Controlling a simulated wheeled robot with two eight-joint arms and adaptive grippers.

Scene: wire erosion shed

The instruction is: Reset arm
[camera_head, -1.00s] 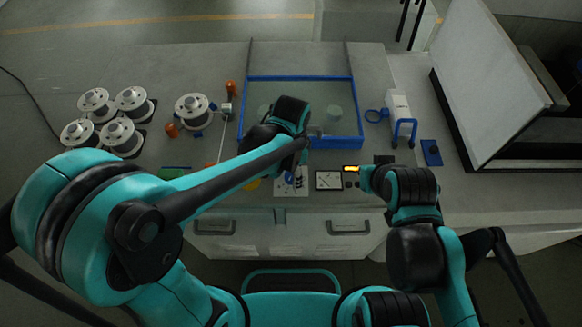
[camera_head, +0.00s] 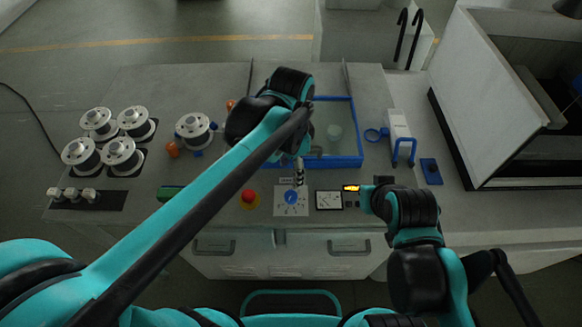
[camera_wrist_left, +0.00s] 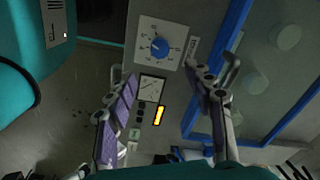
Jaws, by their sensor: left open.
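My left gripper (camera_head: 299,172) hangs in front of the blue-rimmed tank, above the panel with the blue dial (camera_head: 291,197). In the left wrist view its two fingers stand apart with nothing between them (camera_wrist_left: 168,88). The blue dial (camera_wrist_left: 160,47) on its white plate shows there beyond the fingers. I cannot tell whether a fingertip touches the panel. My right arm (camera_head: 410,220) is folded at the right, and its gripper does not show.
A red button (camera_head: 249,198) and a square meter (camera_head: 328,200) flank the dial. Several wire spools (camera_head: 120,155) stand at the left. The blue-rimmed tank (camera_head: 358,130) lies behind the panel. A white clamp-like device (camera_head: 399,130) stands right of it.

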